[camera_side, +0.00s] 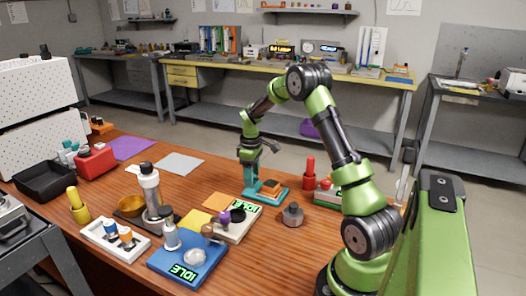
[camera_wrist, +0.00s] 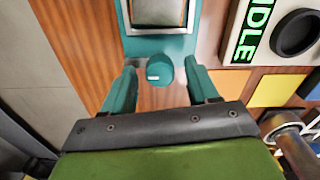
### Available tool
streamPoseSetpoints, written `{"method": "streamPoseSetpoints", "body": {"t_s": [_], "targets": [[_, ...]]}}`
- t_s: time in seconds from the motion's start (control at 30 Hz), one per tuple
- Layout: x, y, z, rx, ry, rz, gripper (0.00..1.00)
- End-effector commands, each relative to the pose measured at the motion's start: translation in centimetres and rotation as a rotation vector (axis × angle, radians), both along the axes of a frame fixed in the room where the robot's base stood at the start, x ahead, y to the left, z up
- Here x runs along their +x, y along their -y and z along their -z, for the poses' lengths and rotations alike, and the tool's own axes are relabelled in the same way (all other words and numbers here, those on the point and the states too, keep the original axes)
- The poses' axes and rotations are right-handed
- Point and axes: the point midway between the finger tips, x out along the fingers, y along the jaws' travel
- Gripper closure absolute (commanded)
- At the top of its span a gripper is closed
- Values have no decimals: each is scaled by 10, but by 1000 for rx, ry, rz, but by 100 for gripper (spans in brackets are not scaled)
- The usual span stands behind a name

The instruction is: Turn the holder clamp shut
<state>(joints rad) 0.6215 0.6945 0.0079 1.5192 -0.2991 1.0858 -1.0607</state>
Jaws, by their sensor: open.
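The teal holder (camera_side: 252,194) sits on the wooden table below my gripper (camera_side: 252,162) in the side view, with an orange piece (camera_side: 270,187) on it. In the wrist view the holder (camera_wrist: 183,45) is at the top, with a grey plate in its frame. Its round teal clamp knob (camera_wrist: 159,70) has a short white mark and sticks out toward me. My gripper (camera_wrist: 160,78) is open, with one teal finger on each side of the knob. Gaps show between the fingers and the knob. Finger height relative to the knob is hard to tell.
A beige device with an IDLE display (camera_wrist: 231,40) and dark round dish stands right of the holder in the wrist view. Yellow (camera_wrist: 272,90) and orange sheets lie near it. In the side view, a grey weight (camera_side: 292,216) and a red bottle (camera_side: 309,175) stand close by.

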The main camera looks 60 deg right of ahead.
Motion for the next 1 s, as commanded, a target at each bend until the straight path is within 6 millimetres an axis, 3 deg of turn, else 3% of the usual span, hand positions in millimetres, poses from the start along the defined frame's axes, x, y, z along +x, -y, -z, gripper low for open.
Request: {"method": "streamPoseSetpoints", "body": {"t_s": [0.17,0.53,1.0], "targets": [[0,0,0,0,0,0,41],[0,0,-1,0,0,-1,97],[0,0,-1,-1,-1,125,97]]}}
